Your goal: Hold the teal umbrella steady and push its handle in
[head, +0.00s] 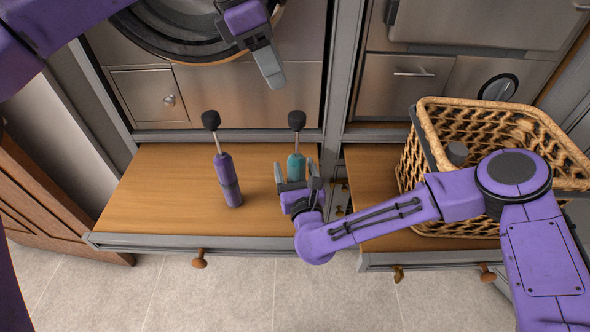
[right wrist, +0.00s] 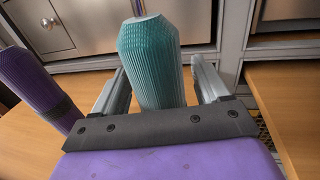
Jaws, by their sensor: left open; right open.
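The teal umbrella (head: 296,166) stands upright on the wooden bench top, with a dark knob handle (head: 297,120) on a thin shaft above it. My right gripper (head: 297,178) is open around its lower body, one finger on each side; in the right wrist view the teal body (right wrist: 150,60) stands between the spread fingers, with a gap visible at the right finger. My left gripper (head: 268,62) is up and behind the umbrella, to the left of its handle, clear of it and open; its fingers overlap in the head view.
A purple umbrella (head: 227,180) with its handle out stands to the left on the same bench; it also shows in the right wrist view (right wrist: 35,85). A wicker basket (head: 435,120) with a grey item stands at the right. Metal appliance fronts (head: 245,95) rise behind the bench.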

